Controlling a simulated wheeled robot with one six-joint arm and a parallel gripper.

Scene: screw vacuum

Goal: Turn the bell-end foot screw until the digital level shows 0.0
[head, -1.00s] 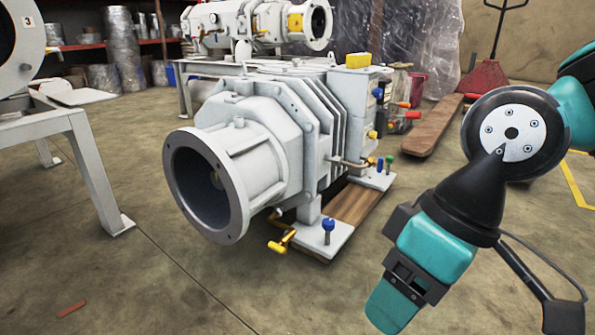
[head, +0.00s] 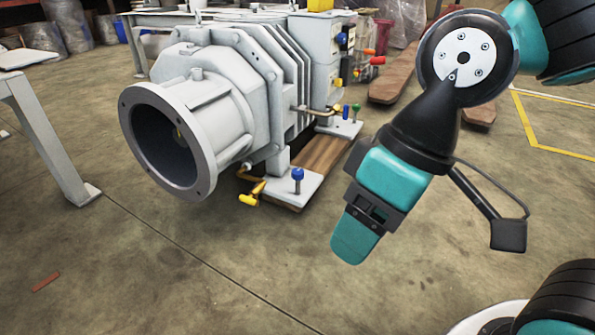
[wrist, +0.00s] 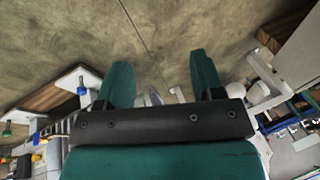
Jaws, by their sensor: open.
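The grey vacuum pump's bell end (head: 165,140) opens toward the lower left in the head view. A foot screw with a blue head (head: 297,175) stands upright in the white foot plate (head: 313,187) near that end. The blue-headed screw also shows at left in the wrist view (wrist: 82,91). My gripper (head: 350,245) points down, right of and below that screw in the head view, apart from it. In the wrist view its two teal fingers (wrist: 162,78) are spread with nothing held between them. I cannot make out a digital level reading.
A yellow-handled valve (head: 252,194) sits just left of the foot plate. A farther foot carries screws with blue and green heads (head: 355,107). A wooden skid (head: 325,152) lies beneath the pump. A grey steel stand (head: 50,135) is at left. The front floor is mostly clear.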

